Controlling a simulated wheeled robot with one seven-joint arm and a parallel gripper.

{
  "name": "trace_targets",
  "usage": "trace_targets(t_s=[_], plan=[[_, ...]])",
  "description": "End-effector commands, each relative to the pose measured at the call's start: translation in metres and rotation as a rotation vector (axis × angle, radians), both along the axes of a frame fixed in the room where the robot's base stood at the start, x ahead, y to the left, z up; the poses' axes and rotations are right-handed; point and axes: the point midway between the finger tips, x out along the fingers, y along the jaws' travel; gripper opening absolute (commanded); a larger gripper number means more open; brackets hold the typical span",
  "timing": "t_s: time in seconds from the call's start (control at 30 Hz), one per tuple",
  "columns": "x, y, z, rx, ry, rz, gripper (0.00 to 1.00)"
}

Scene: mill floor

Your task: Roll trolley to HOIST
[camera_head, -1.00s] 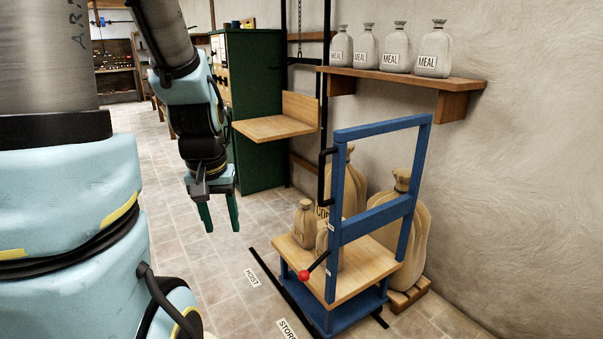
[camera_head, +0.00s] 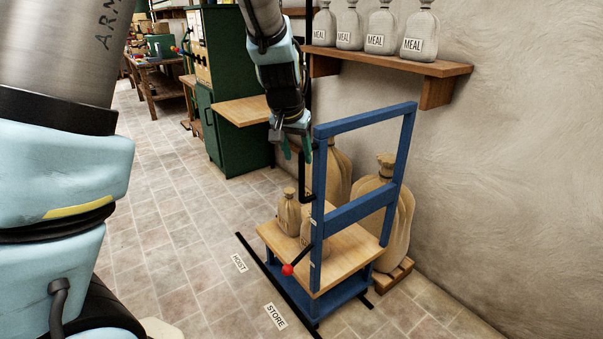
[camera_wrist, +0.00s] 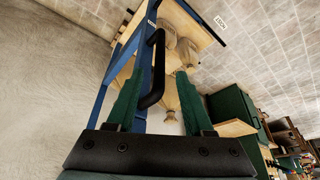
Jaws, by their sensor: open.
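The trolley has a blue upright frame (camera_head: 362,212) and a wooden deck (camera_head: 350,254); two small tan sacks (camera_head: 289,215) stand on it. A black bar handle (camera_head: 305,186) is fixed to the frame's left post. My gripper (camera_head: 297,156) is open at the handle's upper part. In the wrist view the handle (camera_wrist: 157,72) shows between the two green fingers of my gripper (camera_wrist: 161,68); I cannot tell whether they touch it. The HOIST label (camera_head: 239,263) lies on the floor beside the dark rail, farther off than the STORE label (camera_head: 275,316). The trolley stands beside both.
A lever with a red knob (camera_head: 288,269) sticks out from the trolley's near side. Large sacks (camera_head: 395,225) stand on a pallet behind it. A wall shelf (camera_head: 400,64) holds meal sacks. A green cabinet (camera_head: 228,130) stands at the back. The tiled floor (camera_head: 165,235) at left is clear.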

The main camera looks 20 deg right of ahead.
Motion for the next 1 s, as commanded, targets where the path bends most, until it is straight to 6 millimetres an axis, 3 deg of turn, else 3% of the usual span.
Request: trace_targets(t_s=[0.2, 0.4, 0.6, 0.87, 1.0], plan=[[0.012, -0.01, -0.039, 0.002, 0.002, 0.003, 0.52], [0.02, -0.018, -0.066, 0.002, 0.002, 0.002, 0.52], [0.023, -0.022, -0.078, 0.0, 0.001, 0.002, 0.52], [0.023, -0.022, -0.079, -0.001, 0.001, 0.002, 0.52], [0.023, -0.022, -0.079, 0.0, 0.0, 0.001, 0.38]])
